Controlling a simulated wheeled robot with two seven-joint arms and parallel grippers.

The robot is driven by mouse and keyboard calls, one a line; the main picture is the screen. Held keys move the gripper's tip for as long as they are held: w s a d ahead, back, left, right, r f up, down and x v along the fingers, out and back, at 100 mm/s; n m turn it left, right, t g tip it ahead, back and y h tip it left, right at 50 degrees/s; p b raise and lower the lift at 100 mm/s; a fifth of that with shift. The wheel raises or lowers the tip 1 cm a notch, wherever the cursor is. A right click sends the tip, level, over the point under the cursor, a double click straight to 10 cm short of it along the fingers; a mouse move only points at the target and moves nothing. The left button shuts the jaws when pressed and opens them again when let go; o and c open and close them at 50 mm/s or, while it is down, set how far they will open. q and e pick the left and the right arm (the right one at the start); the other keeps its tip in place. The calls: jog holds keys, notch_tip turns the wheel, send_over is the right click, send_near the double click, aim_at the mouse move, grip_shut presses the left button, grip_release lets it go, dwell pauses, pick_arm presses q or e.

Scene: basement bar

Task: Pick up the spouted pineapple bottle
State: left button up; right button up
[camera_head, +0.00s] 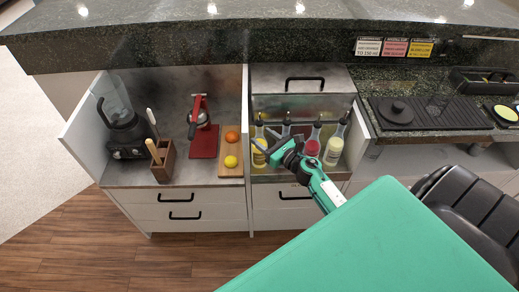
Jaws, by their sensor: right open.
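Several spouted bottles stand in a row in the steel-lined well below the counter. At the left end is a yellow bottle (259,154); then comes one mostly hidden behind my gripper, a red bottle (312,147) and a pale yellow bottle (334,149) at the right end. The labels are too small to read, so I cannot tell which yellow one is pineapple. My right gripper (266,147) is open, with its fingers at the left yellow bottle. I cannot tell if they touch it. My left gripper is out of view.
The steel bin (303,103) with a black handle is behind the bottles. Left of the well are a cutting board (231,171) with an orange and a lemon, a red juicer (203,140), a wooden utensil holder (163,162) and a blender (125,135). A granite ledge (200,45) overhangs behind.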

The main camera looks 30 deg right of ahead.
jog(key=shift+c, duration=0.2)
grip_shut()
jog(key=shift+r, duration=0.2)
